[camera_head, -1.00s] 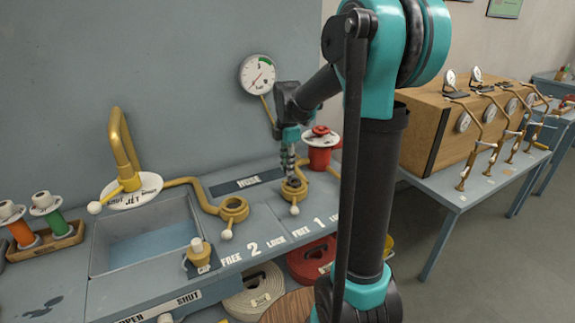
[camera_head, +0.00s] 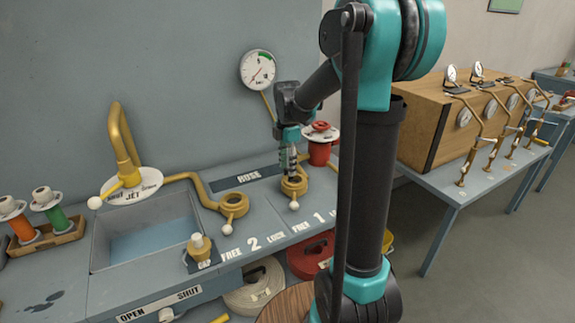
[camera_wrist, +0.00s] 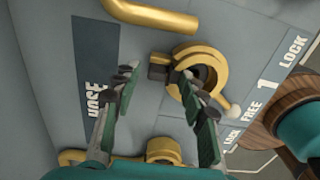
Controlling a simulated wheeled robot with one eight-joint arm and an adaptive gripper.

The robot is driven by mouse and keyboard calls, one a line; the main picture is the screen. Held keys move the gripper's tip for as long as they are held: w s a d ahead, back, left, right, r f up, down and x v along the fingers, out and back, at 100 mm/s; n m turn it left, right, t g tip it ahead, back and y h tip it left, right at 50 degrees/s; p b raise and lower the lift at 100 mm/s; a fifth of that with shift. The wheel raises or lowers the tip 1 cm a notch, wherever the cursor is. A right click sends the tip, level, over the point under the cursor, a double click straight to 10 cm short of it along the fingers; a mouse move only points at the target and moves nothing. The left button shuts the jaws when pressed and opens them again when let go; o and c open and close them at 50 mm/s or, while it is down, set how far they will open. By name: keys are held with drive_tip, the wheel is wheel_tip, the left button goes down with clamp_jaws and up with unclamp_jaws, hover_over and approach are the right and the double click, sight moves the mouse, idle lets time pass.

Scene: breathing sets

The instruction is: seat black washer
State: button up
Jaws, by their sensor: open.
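My gripper (camera_head: 291,178) points down at the brass ring fitting marked 1 (camera_head: 301,190) on the grey bench. The ring has a grey inside and a lever with a pale knob (camera_wrist: 233,110).
A second brass ring (camera_head: 234,199) stands to the left, marked 2. A brass cap (camera_head: 200,247) sits at the bench's front. Farther left are a sink (camera_head: 150,240) and a bent brass spout (camera_head: 124,140). A red spool (camera_head: 320,150) stands behind the gripper. A gauge (camera_head: 257,69) hangs above.

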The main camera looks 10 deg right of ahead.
drive_tip(key=shift+r, duration=0.1)
wheel_tip(320, 180, up, 12)
idle(0.5)
